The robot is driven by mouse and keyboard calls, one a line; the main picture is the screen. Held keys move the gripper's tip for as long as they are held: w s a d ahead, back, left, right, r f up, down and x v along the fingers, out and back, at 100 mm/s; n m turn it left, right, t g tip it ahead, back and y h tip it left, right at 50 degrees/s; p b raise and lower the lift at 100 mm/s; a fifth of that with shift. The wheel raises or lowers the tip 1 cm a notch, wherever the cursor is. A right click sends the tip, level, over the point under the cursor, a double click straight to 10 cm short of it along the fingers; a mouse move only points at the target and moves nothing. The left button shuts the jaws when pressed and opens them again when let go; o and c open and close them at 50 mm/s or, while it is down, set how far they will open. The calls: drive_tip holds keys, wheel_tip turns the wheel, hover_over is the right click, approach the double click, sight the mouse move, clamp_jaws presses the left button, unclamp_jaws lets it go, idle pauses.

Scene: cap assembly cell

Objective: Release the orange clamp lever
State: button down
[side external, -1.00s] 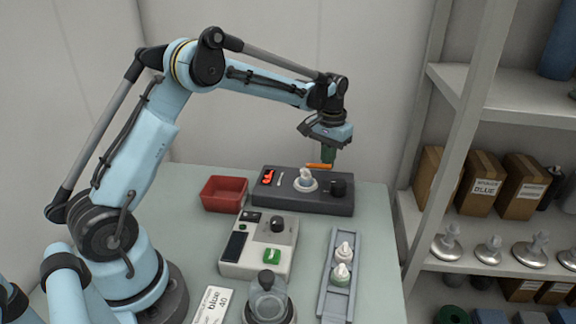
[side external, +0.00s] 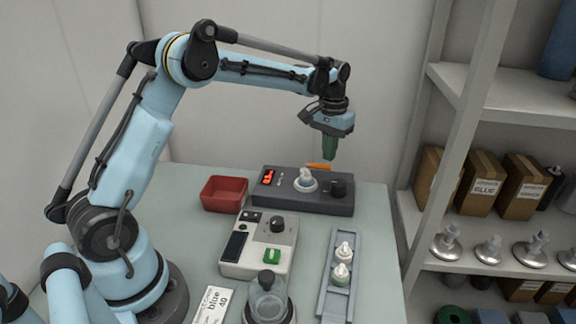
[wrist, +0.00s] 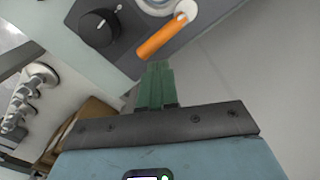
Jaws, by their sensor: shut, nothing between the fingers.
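The orange clamp lever (wrist: 166,38) shows in the wrist view, pivoting from a pale round hub at the edge of the dark grey unit. The dark grey unit (side external: 320,203) carries a white cap part (side external: 305,179) and a black knob (side external: 338,187). My gripper (side external: 329,157) has green fingers, shut and empty, above the unit's back edge. In the wrist view the fingertips (wrist: 160,66) appear close to the lever; whether they touch it cannot be told.
A red bin (side external: 223,193) stands left of the dark unit. A white control box (side external: 259,246) with a green switch is in front. A grey rail (side external: 339,292) holds two white caps. A shelf (side external: 495,240) stands at the right.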

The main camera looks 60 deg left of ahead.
drive_tip(key=shift+r, duration=2.45)
drive_tip(key=shift+r, duration=0.1)
drive_tip(key=s+d+r+m+t, duration=0.2)
drive_tip(key=s+d+r+t, duration=0.3)
drive_tip(key=s, duration=0.6)
drive_tip(key=s+d+f, duration=0.1)
drive_tip(key=s, duration=0.2)
drive_tip(key=s+d+f+t, duration=0.1)
drive_tip(key=s+f, duration=0.1)
drive_tip(key=s, duration=0.1)
drive_tip(key=s+d+f+m+t, duration=0.1)
drive_tip(key=s, duration=0.3)
drive_tip(key=shift+d+f, duration=0.25)
drive_tip(key=shift+d, duration=0.15)
